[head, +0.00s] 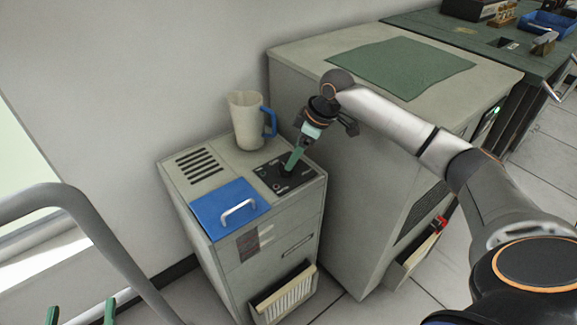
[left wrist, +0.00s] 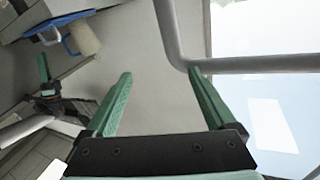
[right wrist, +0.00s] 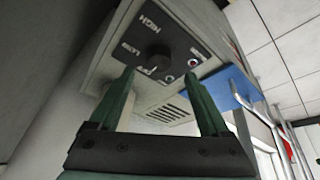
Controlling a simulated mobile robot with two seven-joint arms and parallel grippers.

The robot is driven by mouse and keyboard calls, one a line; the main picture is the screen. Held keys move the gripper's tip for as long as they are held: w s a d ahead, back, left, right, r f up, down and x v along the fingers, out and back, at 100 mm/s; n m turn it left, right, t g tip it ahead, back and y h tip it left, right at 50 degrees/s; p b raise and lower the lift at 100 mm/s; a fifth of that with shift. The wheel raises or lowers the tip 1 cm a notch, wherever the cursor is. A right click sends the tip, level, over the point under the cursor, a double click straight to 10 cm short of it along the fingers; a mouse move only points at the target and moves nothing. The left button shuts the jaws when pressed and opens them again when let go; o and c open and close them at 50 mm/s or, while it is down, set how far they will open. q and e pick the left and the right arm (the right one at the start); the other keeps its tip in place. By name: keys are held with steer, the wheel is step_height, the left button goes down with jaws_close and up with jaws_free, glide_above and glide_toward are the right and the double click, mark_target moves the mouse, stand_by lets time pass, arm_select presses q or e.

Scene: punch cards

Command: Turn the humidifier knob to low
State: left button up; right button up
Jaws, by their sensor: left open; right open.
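The humidifier (head: 222,262) is a grey cabinet with a dark control panel (head: 272,185) on its top. The black round knob (right wrist: 157,57) shows in the right wrist view, among the labels HIGH, LOW and OFF. I cannot tell which label it points to. My right gripper (head: 294,160) is above the panel, pointing down at it. In the right wrist view its fingers (right wrist: 159,77) are open, with the knob between and just beyond the tips. In the head view the gripper hides most of the knob. My left gripper (head: 80,312) is open and empty, low at the left, away from the humidifier.
A beige jug (head: 246,119) with a blue handle stands behind the panel. A blue lid (head: 220,204) with a light handle lies at the front left of the top. A larger cabinet (head: 310,75) stands close on the right. A grey rail (head: 115,255) curves at the left.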

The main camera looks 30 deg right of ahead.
arm_select(q)
step_height(320, 180, up, 9)
steer(key=s+m+t+h+b, duration=0.1)
steer(key=m+t+h, duration=0.1)
steer(key=t+h, duration=0.1)
steer(key=shift+s+d+r+m, duration=0.15)
steer(key=shift+s+d+m, duration=0.15)
steer(key=shift+s+d, duration=0.1)
arm_select(e)
steer(key=x, duration=0.5)
steer(key=shift+f, duration=0.15)
steer(key=shift+c, duration=0.2)
jaws_close()
